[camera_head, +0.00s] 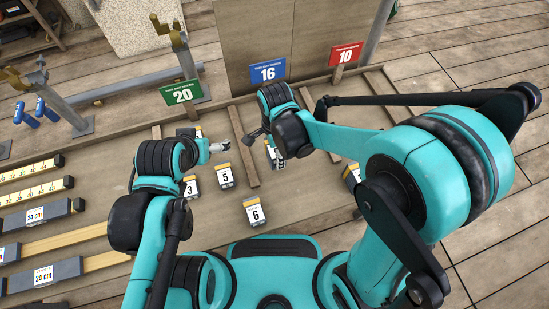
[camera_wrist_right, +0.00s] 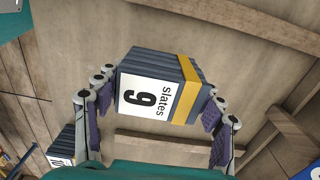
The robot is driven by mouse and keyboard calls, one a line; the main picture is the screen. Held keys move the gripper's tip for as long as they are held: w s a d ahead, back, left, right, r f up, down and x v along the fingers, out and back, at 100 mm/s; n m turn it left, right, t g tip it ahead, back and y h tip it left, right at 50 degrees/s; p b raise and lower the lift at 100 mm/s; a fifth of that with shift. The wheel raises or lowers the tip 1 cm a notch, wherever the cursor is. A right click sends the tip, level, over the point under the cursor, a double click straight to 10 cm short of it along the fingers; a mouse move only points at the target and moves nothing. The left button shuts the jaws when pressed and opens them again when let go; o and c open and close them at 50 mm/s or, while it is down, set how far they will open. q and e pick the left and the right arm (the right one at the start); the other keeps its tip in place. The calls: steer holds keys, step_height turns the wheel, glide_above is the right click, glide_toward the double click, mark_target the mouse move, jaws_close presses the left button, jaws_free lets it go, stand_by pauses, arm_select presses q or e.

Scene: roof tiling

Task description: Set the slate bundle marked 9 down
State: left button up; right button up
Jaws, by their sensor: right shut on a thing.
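The slate bundle marked 9 (camera_wrist_right: 150,90) is a stack of dark grey slates with a white label and a yellow band. In the right wrist view it sits between the purple pads of my right gripper (camera_wrist_right: 155,125), which is shut on it. In the head view my right gripper (camera_head: 274,148) is over the wooden deck below the blue 16 sign, and the bundle (camera_head: 273,158) is mostly hidden by it. I cannot tell whether its underside touches the deck. My left gripper (camera_head: 220,146) hangs to the left, near bundle 5; its jaw opening is unclear.
Bundles 3 (camera_head: 190,188), 5 (camera_head: 225,175) and 6 (camera_head: 255,211) stand on the deck. Another bundle (camera_head: 351,174) is partly behind my right arm. Green 20 (camera_head: 181,92), blue 16 (camera_head: 268,70) and red 10 (camera_head: 345,54) signs stand behind. Wooden battens (camera_head: 242,146) divide the deck.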

steer(key=shift+w+a+f, duration=0.15)
steer(key=shift+f+b, duration=0.95)
steer(key=shift+f, duration=0.95)
steer(key=shift+f, duration=0.2)
steer(key=o, duration=1.5)
